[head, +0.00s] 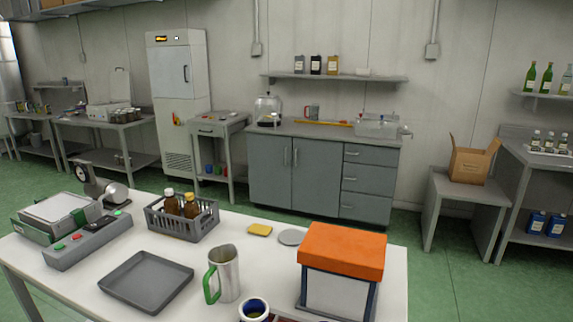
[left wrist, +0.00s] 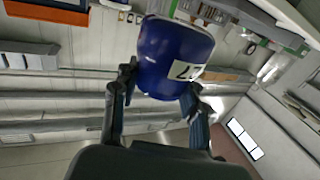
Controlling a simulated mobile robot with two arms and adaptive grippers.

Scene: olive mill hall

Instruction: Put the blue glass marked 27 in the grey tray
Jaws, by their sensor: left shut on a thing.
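The blue glass (left wrist: 172,52) is between the two fingers of my left gripper (left wrist: 158,88) in the left wrist view, with a white label showing a dark 7 and part of another mark. The gripper is shut on it, and the glass looks held off the table. In the head view a round blue cup with a pale rim (head: 254,309) is cut off by the bottom edge; I cannot tell whether it is the same glass. The grey tray (head: 146,281) lies flat and empty at the table's front left. My right gripper is not in view.
A metal jug with green handle (head: 227,273) stands right of the tray. A grey basket with brown bottles (head: 182,226) is behind it. A box with orange lid (head: 342,249) stands at right, a scale (head: 59,214) at left.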

